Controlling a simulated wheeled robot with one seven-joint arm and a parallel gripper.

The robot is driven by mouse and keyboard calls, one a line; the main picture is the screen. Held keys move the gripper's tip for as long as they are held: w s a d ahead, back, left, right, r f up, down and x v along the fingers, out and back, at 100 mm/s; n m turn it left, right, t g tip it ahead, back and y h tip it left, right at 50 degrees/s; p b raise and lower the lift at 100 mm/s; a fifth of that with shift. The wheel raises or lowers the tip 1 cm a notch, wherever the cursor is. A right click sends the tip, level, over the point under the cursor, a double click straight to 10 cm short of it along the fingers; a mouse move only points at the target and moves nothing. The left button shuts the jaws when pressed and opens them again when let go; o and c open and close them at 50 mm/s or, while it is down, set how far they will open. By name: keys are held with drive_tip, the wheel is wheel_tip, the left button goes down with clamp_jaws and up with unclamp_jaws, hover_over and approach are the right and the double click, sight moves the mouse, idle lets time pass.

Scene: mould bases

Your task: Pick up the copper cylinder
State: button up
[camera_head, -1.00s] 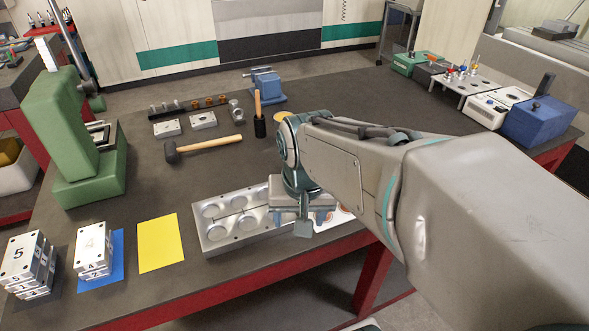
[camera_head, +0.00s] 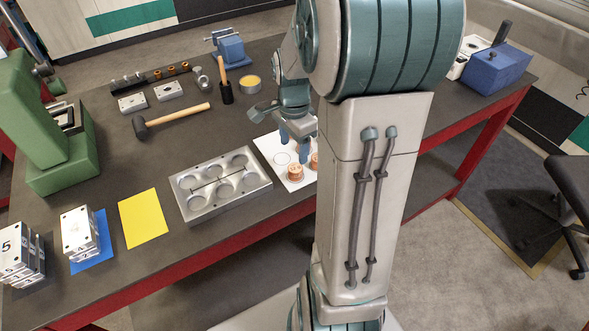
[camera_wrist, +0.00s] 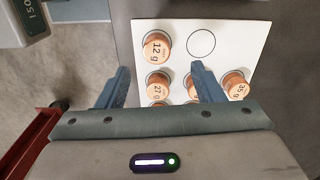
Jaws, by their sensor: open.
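Several copper cylinders stand on a white sheet (camera_wrist: 222,38). In the wrist view one is marked 12 g (camera_wrist: 157,46), one below it seems to read 27 g (camera_wrist: 157,86), and one at right reads 35 g (camera_wrist: 236,84). Another (camera_wrist: 192,88) is partly hidden by my right finger. My gripper (camera_wrist: 160,68) is open and empty above the sheet, its fingers either side of the left column of cylinders. In the head view my gripper (camera_head: 294,138) hangs over the sheet (camera_head: 268,146), above a copper cylinder (camera_head: 295,173). My arm hides the sheet's right part.
A metal mould base (camera_head: 222,204) with round pockets lies left of the sheet. A mallet (camera_head: 175,118), a blue vise (camera_head: 229,47), metal plates and a yellow sheet (camera_head: 143,217) are further left or back. The red-edged table front is close to the sheet.

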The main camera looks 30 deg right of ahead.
sight(295, 168)
drive_tip(key=shift+s+f+p, duration=0.15)
drive_tip(key=shift+f+p, duration=0.15)
drive_tip(key=shift+f, duration=1.45)
drive_tip(key=shift+s+f+p, duration=0.1)
drive_tip(key=shift+f+p, duration=0.15)
drive_tip(key=shift+f, duration=1.45)
drive_tip(key=c, duration=1.3)
drive_tip(key=shift+r, duration=0.1)
